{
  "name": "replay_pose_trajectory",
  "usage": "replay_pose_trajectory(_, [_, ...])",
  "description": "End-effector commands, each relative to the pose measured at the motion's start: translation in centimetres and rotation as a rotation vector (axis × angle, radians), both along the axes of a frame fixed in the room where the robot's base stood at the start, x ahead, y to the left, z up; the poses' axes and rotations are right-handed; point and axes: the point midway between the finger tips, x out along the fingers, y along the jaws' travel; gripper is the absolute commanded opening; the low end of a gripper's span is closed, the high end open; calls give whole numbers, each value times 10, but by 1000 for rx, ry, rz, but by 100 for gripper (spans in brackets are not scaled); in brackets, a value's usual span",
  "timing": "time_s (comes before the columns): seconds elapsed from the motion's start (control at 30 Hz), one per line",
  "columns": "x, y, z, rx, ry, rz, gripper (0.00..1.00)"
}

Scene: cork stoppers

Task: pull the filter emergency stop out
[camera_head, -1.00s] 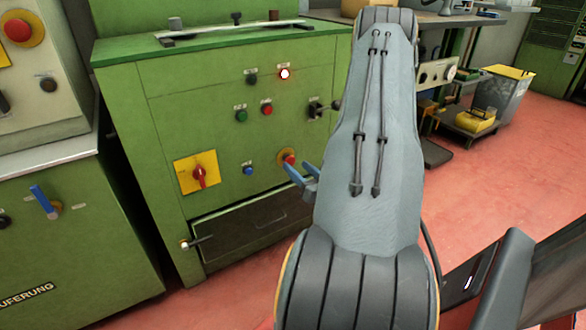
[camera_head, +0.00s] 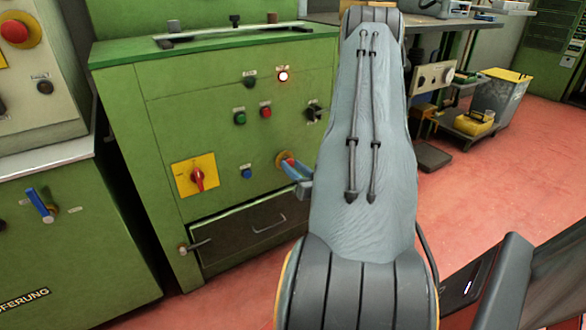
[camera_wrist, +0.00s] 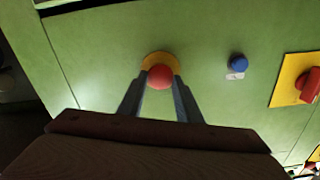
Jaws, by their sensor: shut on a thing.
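The filter emergency stop, a red mushroom button (camera_wrist: 160,77) on a yellow round plate (camera_wrist: 158,57), sits on the green cabinet front. In the wrist view my gripper (camera_wrist: 160,84) has one finger on each side of the red head, and it is shut on it. In the head view the button's yellow plate (camera_head: 280,158) shows just beyond my blue-grey fingers (camera_head: 294,169), which partly cover the red head. My arm hides the cabinet's right edge.
A blue button (camera_head: 246,173) is left of the stop, and a yellow plate with a red rotary switch (camera_head: 197,178) is further left. Green (camera_head: 240,118) and red (camera_head: 266,112) buttons are above. A drawer with a handle (camera_head: 269,224) is below. Red floor is open at right.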

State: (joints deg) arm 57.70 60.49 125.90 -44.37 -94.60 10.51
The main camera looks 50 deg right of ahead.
Motion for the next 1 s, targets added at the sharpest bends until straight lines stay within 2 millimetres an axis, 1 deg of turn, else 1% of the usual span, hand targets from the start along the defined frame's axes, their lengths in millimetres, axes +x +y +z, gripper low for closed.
replay_pose_trajectory(0.3, [-13,4,1,3,1,1,0])
replay_pose_trajectory(0.6, [-16,4,-1,5,2,-1,0])
replay_pose_trajectory(0.63, [-16,4,-1,5,2,-1,33])
replay_pose_trajectory(0.73, [-16,4,-1,5,2,-2,50])
replay_pose_trajectory(1.0, [-14,4,-1,1,2,1,50])
